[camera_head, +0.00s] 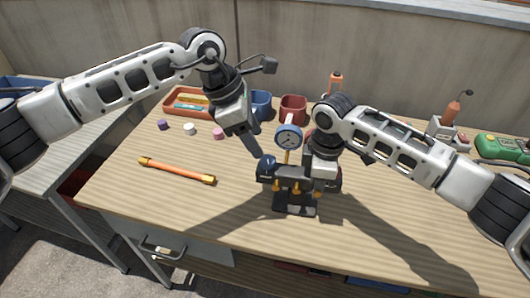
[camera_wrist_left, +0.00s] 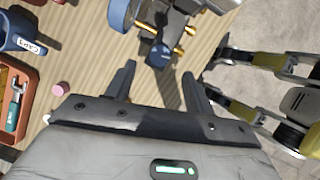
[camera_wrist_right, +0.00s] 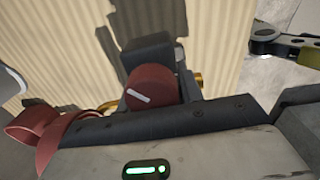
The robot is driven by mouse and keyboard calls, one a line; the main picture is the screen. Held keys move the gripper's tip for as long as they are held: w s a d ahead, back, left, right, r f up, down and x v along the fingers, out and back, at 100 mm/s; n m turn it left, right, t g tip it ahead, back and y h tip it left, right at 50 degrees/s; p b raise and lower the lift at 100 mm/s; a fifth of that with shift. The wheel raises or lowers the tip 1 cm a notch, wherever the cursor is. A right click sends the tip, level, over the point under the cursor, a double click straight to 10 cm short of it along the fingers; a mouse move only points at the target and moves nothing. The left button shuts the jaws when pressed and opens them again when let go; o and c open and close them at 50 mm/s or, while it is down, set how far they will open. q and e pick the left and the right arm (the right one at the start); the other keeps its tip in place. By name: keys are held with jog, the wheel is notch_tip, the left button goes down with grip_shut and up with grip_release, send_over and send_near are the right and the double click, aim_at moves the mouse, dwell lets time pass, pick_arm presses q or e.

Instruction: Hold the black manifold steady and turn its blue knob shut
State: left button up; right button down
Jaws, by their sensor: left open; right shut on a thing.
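The black manifold (camera_head: 296,208) stands upright on the wooden table, with brass fittings and a round blue gauge (camera_head: 288,138) on top. Its blue knob (camera_head: 267,168) is on its left side and also shows in the left wrist view (camera_wrist_left: 158,56). Its red knob (camera_wrist_right: 152,87), with a white mark, is close up in the right wrist view. My right gripper (camera_head: 322,172) is shut on the manifold from the right; its fingertips are mostly hidden. My left gripper (camera_head: 250,133) is open and empty, above and behind the blue knob, its fingers apart from it.
An orange bar (camera_head: 177,171) with yellow ends lies left of the manifold. Small purple (camera_head: 162,124), white (camera_head: 190,129) and pink (camera_head: 218,134) caps, an orange tray (camera_head: 172,110), a blue cup (camera_head: 260,104) and a red cup (camera_head: 293,108) are behind.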

aim_at(268, 159)
pick_arm(q)
jog(key=x, duration=0.6)
jog(key=c, duration=1)
